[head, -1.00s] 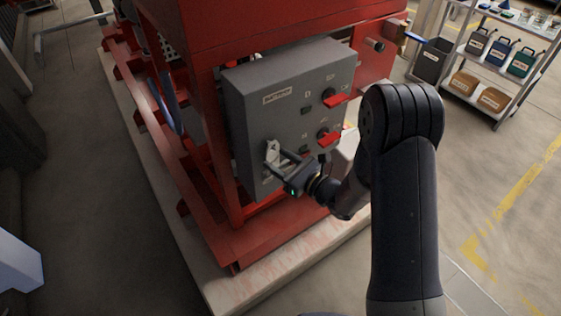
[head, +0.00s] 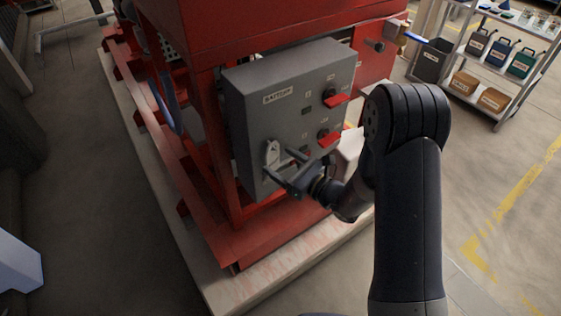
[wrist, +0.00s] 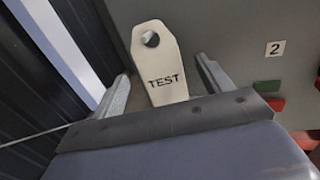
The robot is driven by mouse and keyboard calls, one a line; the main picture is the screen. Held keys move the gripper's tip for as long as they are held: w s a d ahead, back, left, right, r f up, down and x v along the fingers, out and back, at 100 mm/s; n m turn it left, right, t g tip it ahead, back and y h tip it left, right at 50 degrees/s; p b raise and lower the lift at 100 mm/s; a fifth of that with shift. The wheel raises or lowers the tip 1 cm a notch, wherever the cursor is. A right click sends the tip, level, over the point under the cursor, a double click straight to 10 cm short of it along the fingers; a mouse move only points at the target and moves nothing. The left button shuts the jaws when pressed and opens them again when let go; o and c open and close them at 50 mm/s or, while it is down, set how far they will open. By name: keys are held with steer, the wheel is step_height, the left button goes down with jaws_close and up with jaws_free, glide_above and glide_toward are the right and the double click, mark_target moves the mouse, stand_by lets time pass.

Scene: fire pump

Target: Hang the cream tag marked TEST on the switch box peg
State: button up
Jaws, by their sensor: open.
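The cream tag marked TEST (wrist: 163,82) is upright in the wrist view, with a round hole near its top. A grey round shape shows inside the hole and looks like the peg end (wrist: 151,40). In the head view the tag (head: 272,154) is against the lower left of the grey switch box face (head: 246,122). My gripper (head: 279,163) is open in front of it. In the wrist view the fingers of my gripper (wrist: 162,70) stand on either side of the tag, with visible gaps. The peg's root is hidden.
Red switch handles (head: 336,99) stick out on the right of the box face. The red pump frame (head: 190,212) surrounds the box. A shelf rack (head: 497,90) stands at the back right. The floor (head: 100,240) on the left is mostly clear.

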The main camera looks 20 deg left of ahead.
steer(key=b+v, duration=0.1)
steer(key=v, duration=0.9)
steer(key=shift+b, duration=0.35)
steer(key=shift+a+r, duration=0.1)
steer(key=shift+a, duration=0.1)
steer(key=p+x, duration=0.2)
steer(key=x, duration=0.8)
steer(key=shift+w+a, duration=0.1)
steer(key=shift+a, duration=0.1)
steer(key=shift+p, duration=0.4)
steer(key=shift+s+d+p, duration=0.3)
steer(key=shift+d+p, duration=0.05)
